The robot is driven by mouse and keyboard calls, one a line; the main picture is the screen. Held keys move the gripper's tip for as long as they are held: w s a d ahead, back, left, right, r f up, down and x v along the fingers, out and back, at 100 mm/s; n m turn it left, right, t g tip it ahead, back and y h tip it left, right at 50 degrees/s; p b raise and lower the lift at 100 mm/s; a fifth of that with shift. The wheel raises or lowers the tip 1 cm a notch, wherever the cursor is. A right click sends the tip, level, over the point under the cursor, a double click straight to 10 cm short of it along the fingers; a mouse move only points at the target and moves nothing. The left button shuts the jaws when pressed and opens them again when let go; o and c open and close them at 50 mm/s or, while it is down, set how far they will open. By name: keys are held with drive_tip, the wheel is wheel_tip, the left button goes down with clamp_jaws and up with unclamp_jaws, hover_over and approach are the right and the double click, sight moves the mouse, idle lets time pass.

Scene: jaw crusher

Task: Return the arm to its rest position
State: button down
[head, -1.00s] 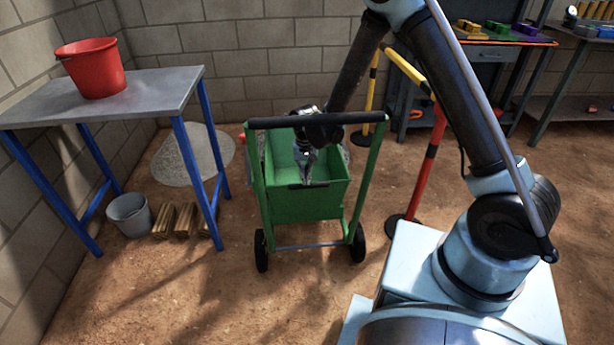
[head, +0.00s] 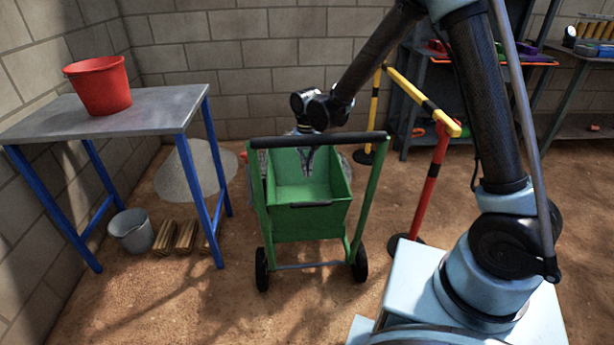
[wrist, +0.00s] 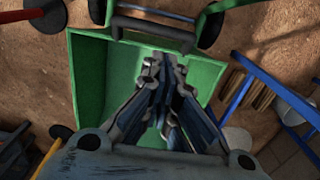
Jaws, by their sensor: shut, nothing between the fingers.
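My gripper (head: 307,165) hangs pointing down over the open green cart bin (head: 308,222), behind the cart's black handle bar in the head view. Its fingers are shut and empty. In the wrist view my gripper (wrist: 160,90) shows its fingertips close together above the green bin (wrist: 90,75). What I see of the bin's inside is bare green. My arm reaches from the right side across to the cart.
A grey table (head: 165,118) with blue legs and a red bucket (head: 100,86) stands left. A grey bucket (head: 131,230) is beneath it. A yellow-black and red barrier (head: 430,180) stands right of the cart. Benches (head: 480,65) line the back right. A block wall is behind.

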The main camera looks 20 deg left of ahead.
drive_tip(key=w+d+r+m, duration=0.1)
drive_tip(key=w+d+r, duration=0.3)
drive_tip(key=d+r, duration=0.3)
drive_tip(key=w+d+r, duration=0.3)
drive_tip(key=d+r, duration=0.2)
drive_tip(key=d, duration=0.5)
drive_tip(key=d+r+m+t, duration=0.1)
drive_tip(key=d+r, duration=0.2)
drive_tip(key=d, duration=0.5)
drive_tip(key=d+r+m, duration=0.1)
drive_tip(key=d+r, duration=0.1)
drive_tip(key=d, duration=0.5)
drive_tip(key=s+d+m, duration=0.1)
drive_tip(key=s+d, duration=0.2)
drive_tip(key=d, duration=0.4)
drive_tip(key=s+d, duration=0.4)
drive_tip(key=d, duration=0.4)
drive_tip(key=s+d+f+m+t, duration=0.1)
drive_tip(key=s+d+f, duration=0.3)
drive_tip(key=s+d, duration=0.4)
drive_tip(key=shift+s+d+f+m, duration=0.15)
drive_tip(key=shift+s+d+m, duration=0.15)
drive_tip(key=shift+s, duration=0.4)
drive_tip(key=shift+a, duration=0.1)
